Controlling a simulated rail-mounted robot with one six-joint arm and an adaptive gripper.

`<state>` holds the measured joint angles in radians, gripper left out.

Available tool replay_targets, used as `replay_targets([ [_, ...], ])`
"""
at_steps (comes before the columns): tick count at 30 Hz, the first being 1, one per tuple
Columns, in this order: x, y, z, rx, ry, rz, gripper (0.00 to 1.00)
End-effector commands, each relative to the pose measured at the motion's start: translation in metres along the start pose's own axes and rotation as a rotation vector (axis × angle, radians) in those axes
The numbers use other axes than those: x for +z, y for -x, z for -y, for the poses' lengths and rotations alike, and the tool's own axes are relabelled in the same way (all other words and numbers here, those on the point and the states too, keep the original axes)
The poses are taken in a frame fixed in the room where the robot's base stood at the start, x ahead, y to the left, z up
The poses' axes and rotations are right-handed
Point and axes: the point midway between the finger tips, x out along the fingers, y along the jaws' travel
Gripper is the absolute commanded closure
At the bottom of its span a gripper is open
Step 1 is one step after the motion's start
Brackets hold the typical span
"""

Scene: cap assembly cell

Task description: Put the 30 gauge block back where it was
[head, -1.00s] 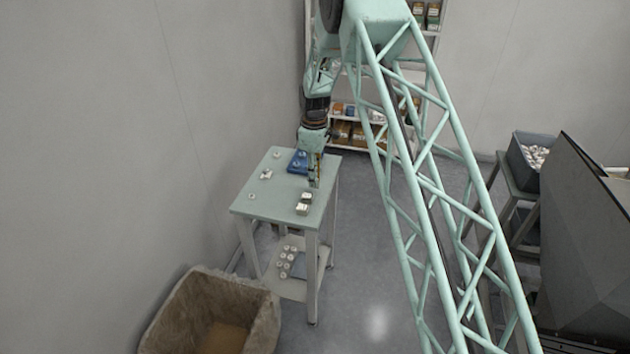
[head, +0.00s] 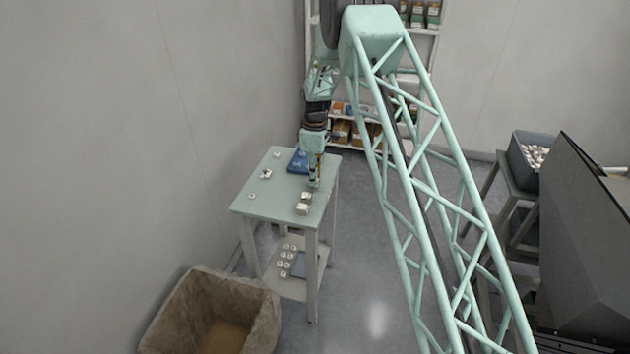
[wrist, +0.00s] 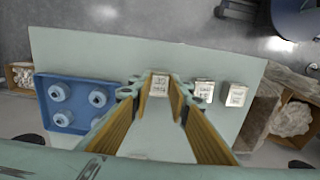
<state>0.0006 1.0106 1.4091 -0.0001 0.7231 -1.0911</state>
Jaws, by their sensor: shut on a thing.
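In the wrist view my gripper (wrist: 158,92) is shut on a small pale gauge block (wrist: 158,84), held between the yellow-lined fingers. Its marking is too blurred to read surely as 30. In the head view my gripper (head: 314,184) points down at the table's right edge; the held block is hidden there. Two more gauge blocks (wrist: 203,91) and (wrist: 236,95) stand in a row to the right of the held block in the wrist view. In the head view they are on the table just in front of my gripper (head: 305,196). I cannot tell whether the held block touches the tabletop.
A few small white parts (head: 266,174) lie on the table's left side. A large bin (head: 215,305) stands in front. The tabletop's middle is clear.

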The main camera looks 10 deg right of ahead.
Motion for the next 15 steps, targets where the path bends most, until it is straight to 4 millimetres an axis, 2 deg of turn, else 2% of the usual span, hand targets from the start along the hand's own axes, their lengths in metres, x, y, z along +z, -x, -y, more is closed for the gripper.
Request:
replay_targets([
  [6,0.0,-0.013,-0.001,0.001,0.0,-0.001,0.91],
  [15,-0.001,-0.014,-0.001,0.001,0.0,-0.001,0.91],
])
